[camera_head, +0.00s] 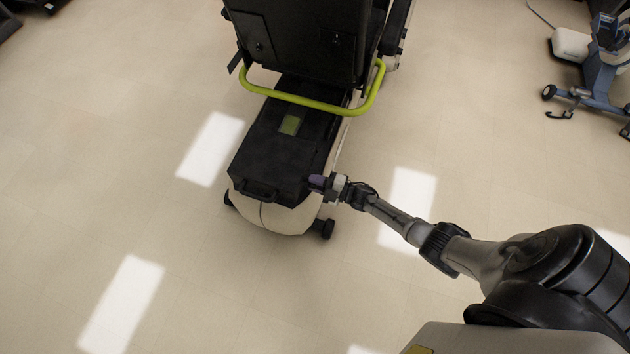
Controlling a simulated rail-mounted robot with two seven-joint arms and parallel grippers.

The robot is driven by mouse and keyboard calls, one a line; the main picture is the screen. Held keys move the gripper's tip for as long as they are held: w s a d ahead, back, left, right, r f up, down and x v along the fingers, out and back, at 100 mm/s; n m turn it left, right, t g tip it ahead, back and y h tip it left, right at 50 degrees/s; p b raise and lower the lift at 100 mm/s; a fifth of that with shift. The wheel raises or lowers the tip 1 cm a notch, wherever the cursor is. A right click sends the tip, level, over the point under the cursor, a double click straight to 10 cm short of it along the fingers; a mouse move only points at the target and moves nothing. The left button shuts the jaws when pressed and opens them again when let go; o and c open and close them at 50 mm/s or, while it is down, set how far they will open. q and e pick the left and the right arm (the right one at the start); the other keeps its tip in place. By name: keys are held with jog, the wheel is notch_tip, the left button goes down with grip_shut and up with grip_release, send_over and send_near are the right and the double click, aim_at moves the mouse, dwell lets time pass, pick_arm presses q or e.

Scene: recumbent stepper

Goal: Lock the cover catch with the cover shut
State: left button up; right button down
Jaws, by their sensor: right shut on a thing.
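The recumbent stepper stands at the upper middle of the head view, seen from behind its seat. Its black rear cover (272,158) lies flat over the pale base and looks shut. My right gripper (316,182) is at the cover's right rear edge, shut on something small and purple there. I take this to be the cover catch, but the fingers hide most of it, and I cannot tell its position. A dark handle (259,191) is on the cover's rear end. My left gripper is not in view.
A yellow-green bar (312,101) curves behind the black seat back (300,40), above the cover. A blue wheeled machine (598,70) stands at the upper right. The floor to the left and behind the stepper is clear, with bright light patches.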

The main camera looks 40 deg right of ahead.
jog(key=m+p, duration=0.1)
jog(key=m, duration=0.5)
jog(key=shift+m, duration=3.1)
jog(key=c, duration=1)
grip_release()
jog(key=shift+c, duration=0.2)
jog(key=p+v, duration=0.3)
jog(key=v, duration=1.1)
jog(key=shift+p, duration=0.4)
jog(key=shift+a, duration=0.1)
